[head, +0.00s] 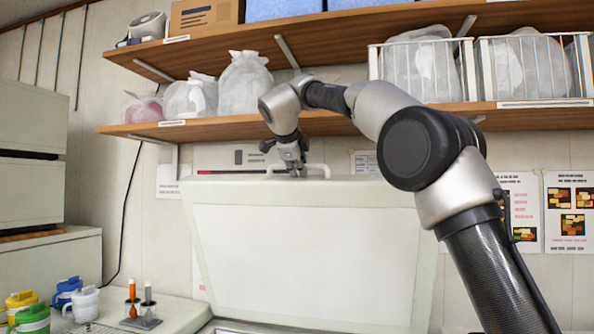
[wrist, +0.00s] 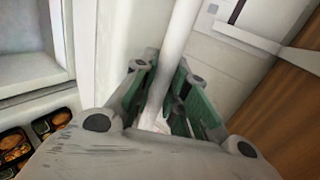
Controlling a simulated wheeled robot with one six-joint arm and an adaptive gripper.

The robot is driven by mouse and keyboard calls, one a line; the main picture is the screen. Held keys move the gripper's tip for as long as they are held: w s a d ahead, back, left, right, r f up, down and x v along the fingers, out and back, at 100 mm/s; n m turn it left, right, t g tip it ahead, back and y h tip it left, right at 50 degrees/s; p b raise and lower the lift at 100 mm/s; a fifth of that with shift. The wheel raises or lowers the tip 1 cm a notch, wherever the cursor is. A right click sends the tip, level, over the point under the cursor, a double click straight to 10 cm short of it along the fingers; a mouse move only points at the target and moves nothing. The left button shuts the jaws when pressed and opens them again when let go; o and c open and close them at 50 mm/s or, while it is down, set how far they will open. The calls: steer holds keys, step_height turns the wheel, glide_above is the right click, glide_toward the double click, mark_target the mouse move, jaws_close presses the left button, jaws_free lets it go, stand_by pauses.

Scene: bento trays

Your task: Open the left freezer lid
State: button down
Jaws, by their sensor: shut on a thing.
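The freezer lid (head: 310,265) stands raised steeply in the head view, its pale inner panel facing me. Its white bar handle (head: 318,166) is at the top edge. My gripper (head: 293,166) is at the handle, shut on it. In the wrist view the handle (wrist: 182,35) runs down between the green-padded fingers of my gripper (wrist: 165,100). The exact contact at the fingertips is partly hidden. Packed bento trays (wrist: 15,148) show at the lower left of the wrist view.
Cups and jugs (head: 85,303) and two stirrers in a stand (head: 140,305) sit on the left counter. Posters hang on the right wall.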

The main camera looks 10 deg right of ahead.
steer(key=c, duration=1.4)
jaws_free()
steer(key=v, duration=1.2)
